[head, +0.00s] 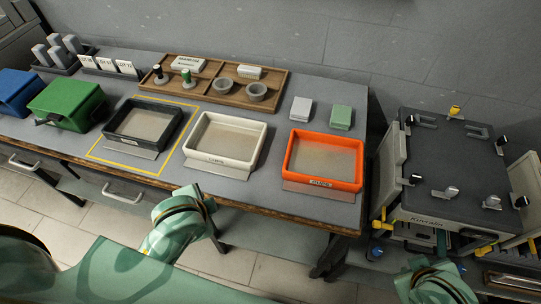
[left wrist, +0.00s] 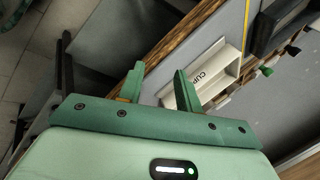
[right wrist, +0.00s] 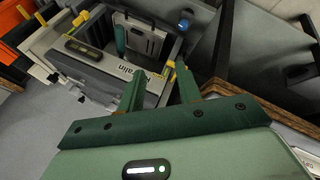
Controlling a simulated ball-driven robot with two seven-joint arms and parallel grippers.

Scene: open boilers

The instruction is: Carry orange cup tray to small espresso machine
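The orange cup tray (head: 290,178), a shallow rectangular tray with a front label, sits at the right end of the grey worktop. Its inside looks empty. A machine with a dark top (head: 440,150) stands to the right of the worktop; it also shows in the right wrist view (right wrist: 75,72). Whether it is the small espresso machine I cannot tell. My left gripper (left wrist: 158,80) is open and empty near the worktop's front edge, towards the white tray. My right gripper (right wrist: 158,88) is open and empty in front of the machine. Neither touches the orange tray.
A white tray (head: 198,158) and a dark tray (head: 118,137) within a yellow outline stand left of the orange tray. Green (head: 68,100) and blue (head: 15,88) boxes stand further left. A wooden tray (head: 208,92) lies behind. Two small boxes (head: 341,117) stand behind the orange tray.

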